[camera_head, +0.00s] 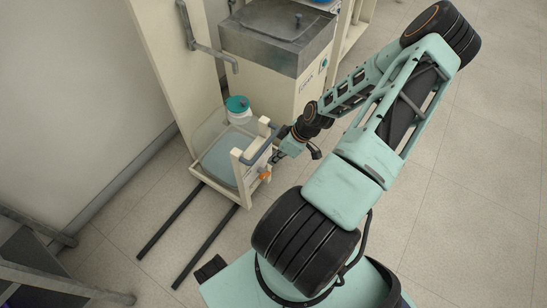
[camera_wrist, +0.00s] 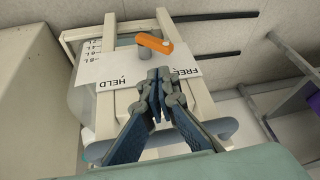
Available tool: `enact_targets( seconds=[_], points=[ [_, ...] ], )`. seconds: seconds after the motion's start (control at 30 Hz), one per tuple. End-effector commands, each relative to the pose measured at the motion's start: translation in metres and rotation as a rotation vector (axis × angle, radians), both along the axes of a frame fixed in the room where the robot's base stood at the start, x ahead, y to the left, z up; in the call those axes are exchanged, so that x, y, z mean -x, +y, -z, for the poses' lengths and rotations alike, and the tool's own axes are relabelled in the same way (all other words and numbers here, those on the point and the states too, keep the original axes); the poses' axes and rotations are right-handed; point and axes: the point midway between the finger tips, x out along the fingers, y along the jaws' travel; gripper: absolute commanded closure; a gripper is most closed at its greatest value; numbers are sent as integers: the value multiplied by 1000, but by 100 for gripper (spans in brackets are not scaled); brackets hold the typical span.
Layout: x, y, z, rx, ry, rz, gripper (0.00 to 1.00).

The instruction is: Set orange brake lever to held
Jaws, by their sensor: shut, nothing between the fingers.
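The orange brake lever (camera_wrist: 154,43) is a short bar on a grey post (camera_wrist: 147,54), above a white plate (camera_wrist: 105,65) in the wrist view. The plate reads HELD on the left and FREE on the right, upside down. The lever's longer end points right, toward the FREE side. In the head view the lever is a small orange spot (camera_head: 265,175) on the front of a cream cart frame (camera_head: 239,172). My gripper (camera_wrist: 160,76) is shut and empty. Its tips appear just below the lever in the wrist view, apart from it, and partly cover the plate.
A grey bar handle (camera_head: 262,143) crosses the cart top close to my gripper. A jar with a teal lid (camera_head: 238,103) stands at the cart's back. A cream cabinet (camera_head: 285,85) is behind. Two dark rails (camera_head: 170,221) lie on the floor. Floor on the right is clear.

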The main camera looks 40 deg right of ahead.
Motion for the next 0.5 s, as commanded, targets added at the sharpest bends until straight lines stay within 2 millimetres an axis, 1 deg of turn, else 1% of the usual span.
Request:
enact_targets(
  seconds=[0.03, 0.2, 0.33, 0.5],
  points=[
    [6, 1, -13, 1, 1, 1, 100],
    [17, 6, -31, 1, 0, 0, 100],
    [21, 8, -37, 2, -1, 1, 100],
    [22, 8, -37, 0, -1, 1, 100]
  ],
)
